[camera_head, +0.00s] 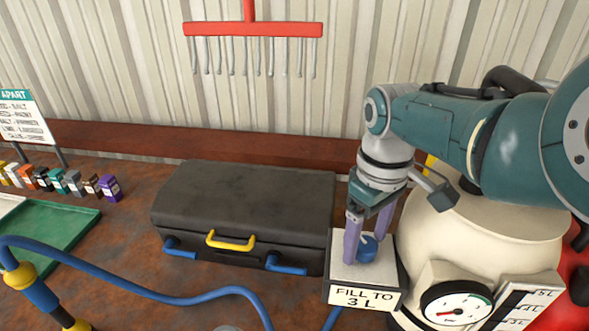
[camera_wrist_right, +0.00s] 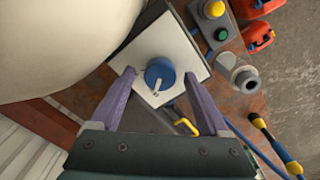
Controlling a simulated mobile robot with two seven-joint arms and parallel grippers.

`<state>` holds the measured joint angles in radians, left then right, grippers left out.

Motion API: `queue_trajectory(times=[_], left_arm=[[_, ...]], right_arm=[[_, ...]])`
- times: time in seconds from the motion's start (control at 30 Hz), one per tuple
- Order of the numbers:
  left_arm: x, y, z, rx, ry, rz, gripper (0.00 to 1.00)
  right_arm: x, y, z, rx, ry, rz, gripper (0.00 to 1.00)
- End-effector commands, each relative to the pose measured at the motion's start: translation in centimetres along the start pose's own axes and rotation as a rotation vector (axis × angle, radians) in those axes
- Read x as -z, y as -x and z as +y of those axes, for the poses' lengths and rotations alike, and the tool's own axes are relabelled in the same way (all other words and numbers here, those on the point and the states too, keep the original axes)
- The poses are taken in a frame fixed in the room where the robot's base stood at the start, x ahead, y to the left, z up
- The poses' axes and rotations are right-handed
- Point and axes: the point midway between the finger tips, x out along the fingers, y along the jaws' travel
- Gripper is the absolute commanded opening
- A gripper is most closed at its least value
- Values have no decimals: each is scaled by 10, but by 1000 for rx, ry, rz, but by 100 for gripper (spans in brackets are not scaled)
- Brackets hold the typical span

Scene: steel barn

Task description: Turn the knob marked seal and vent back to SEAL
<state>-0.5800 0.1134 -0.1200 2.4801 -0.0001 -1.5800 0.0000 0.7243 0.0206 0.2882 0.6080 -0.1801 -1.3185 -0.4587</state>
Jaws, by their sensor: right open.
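The blue knob (camera_head: 367,249) sits on the white top of a box (camera_head: 347,267) whose front reads "FILL TO 3 L". In the right wrist view the knob (camera_wrist_right: 160,70) shows a pale pointer mark toward the picture's bottom. No seal or vent lettering is readable on the white plate (camera_wrist_right: 150,47). My right gripper (camera_head: 366,243) points down over the box, its purple fingers open on either side of the knob. In the wrist view the fingertips (camera_wrist_right: 160,75) flank the knob with gaps visible; nothing is held. My left gripper is out of view.
A cream tank (camera_head: 470,235) with a gauge (camera_head: 456,305) and level scale (camera_head: 525,305) stands close right of the box. A black case (camera_head: 240,205) lies to the left. A blue hose (camera_head: 130,287) crosses the front. A red rack (camera_head: 252,29) hangs behind.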

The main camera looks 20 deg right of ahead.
Motion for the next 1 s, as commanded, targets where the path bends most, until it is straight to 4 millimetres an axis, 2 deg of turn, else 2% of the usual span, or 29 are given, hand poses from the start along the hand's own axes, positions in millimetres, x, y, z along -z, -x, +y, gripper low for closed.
queue_trajectory(times=[0.17,0.37,0.6,0.77,1.0], left_arm=[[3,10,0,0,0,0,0],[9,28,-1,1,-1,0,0],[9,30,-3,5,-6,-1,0],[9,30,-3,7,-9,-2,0],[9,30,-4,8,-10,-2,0]], right_arm=[[0,16,0,-1,-1,2,79],[1,53,0,-3,0,4,79],[1,87,0,-2,0,3,79],[0,98,0,0,1,2,79],[0,99,0,1,1,0,79]])
